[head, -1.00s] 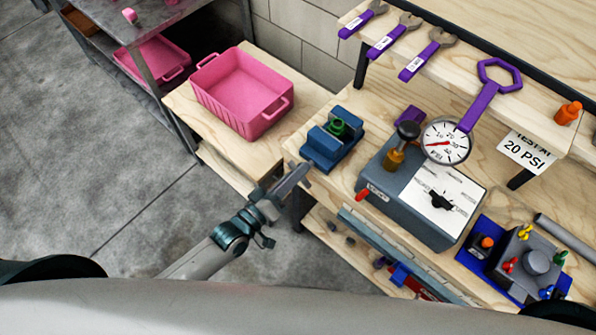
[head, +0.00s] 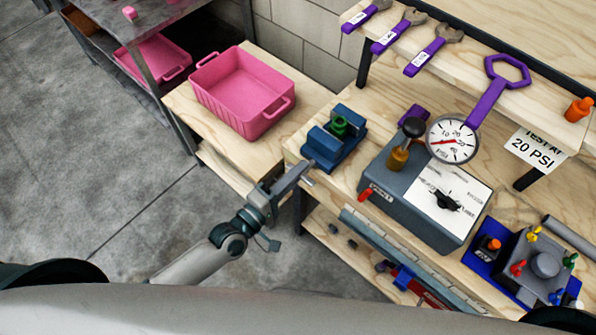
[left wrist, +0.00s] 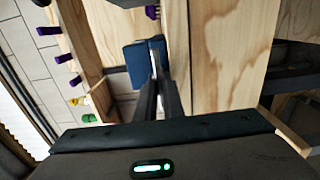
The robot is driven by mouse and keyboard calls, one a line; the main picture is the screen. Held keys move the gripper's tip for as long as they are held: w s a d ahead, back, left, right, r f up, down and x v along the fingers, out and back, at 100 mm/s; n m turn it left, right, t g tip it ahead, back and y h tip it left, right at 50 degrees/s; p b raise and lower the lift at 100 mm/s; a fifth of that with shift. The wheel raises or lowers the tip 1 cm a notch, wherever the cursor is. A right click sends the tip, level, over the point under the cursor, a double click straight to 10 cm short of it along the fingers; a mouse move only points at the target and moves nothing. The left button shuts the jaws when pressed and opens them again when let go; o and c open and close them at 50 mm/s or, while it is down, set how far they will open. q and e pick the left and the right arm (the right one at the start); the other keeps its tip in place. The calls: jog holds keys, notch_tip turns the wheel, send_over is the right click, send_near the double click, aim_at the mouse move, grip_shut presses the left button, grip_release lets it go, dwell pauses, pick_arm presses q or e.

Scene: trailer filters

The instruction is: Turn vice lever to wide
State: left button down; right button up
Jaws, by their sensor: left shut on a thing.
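The blue vice (head: 322,150) stands at the left front corner of the workbench, with a green part (head: 339,126) between its jaws. The vice lever (head: 308,181) is a short grey bar at the vice's front, mostly hidden by the gripper. My left gripper (head: 299,172) reaches in from the lower left and is shut on the lever, just in front of the vice. In the left wrist view, the gripper fingers (left wrist: 157,75) are close together beside the blue vice (left wrist: 138,62); the lever cannot be made out there. My right gripper is not in view.
A pink bin (head: 240,95) sits on the lower bench to the left. A grey test box (head: 425,190) with a pressure gauge (head: 452,139) stands right of the vice. Wrenches (head: 432,57) lie on the shelf above. The floor at left is open.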

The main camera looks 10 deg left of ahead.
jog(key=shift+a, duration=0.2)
pick_arm(q)
jog(key=c, duration=1.9)
grip_release()
jog(key=shift+o, duration=0.2)
jog(key=shift+a, duration=0.1)
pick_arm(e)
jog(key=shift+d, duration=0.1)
